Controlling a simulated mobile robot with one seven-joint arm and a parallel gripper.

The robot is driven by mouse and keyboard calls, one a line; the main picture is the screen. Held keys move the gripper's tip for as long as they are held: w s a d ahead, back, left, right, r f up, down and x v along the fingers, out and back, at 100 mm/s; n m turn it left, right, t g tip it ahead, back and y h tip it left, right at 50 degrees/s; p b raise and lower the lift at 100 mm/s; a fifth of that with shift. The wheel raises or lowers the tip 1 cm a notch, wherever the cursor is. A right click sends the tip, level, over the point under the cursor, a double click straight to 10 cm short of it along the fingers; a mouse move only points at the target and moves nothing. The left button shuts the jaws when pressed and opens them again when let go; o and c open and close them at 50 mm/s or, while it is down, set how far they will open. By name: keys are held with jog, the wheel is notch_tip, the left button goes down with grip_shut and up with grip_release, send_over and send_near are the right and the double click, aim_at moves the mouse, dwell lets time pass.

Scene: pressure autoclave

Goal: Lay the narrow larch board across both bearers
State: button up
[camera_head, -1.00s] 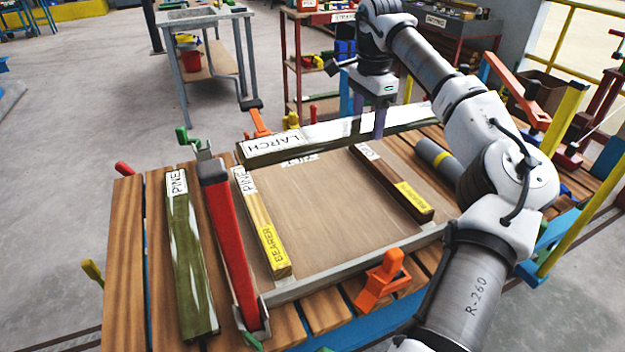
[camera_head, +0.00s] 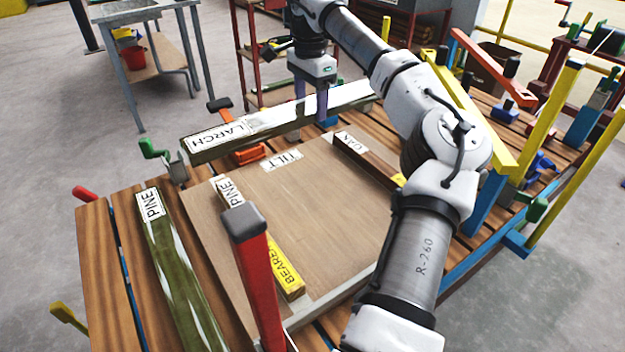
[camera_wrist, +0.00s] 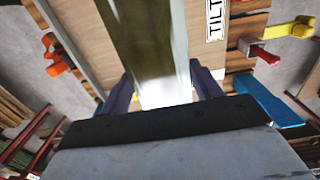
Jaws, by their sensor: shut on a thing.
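The larch board (camera_head: 275,119), long, greenish with a pale worn top and a LARCH label, is in my gripper (camera_head: 310,112). The fingers are shut on its sides; the wrist view shows the board (camera_wrist: 150,45) running away between the purple fingers (camera_wrist: 165,92). In the head view it appears beyond the far edge of the TILT panel (camera_head: 300,210); its height is unclear. The pine bearer (camera_head: 262,240) and the oak bearer (camera_head: 368,160) lie apart on the panel, roughly parallel. The oak bearer's near end is hidden by my arm.
A PINE board (camera_head: 180,265) lies on the slatted bench left of the panel. A red clamp bar (camera_head: 255,285) rises in front of the pine bearer. Orange (camera_head: 250,154) and green (camera_head: 154,148) clamp handles stand near the larch board's left end. The panel between the bearers is clear.

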notch_tip(320, 180, down, 19)
jog(key=shift+p, duration=0.5)
jog(key=shift+f, duration=0.15)
jog(key=o, duration=1.4)
jog(key=shift+s, duration=0.1)
notch_tip(320, 180, up, 12)
jog(key=shift+r+b, duration=0.15)
jog(key=shift+b, duration=0.3)
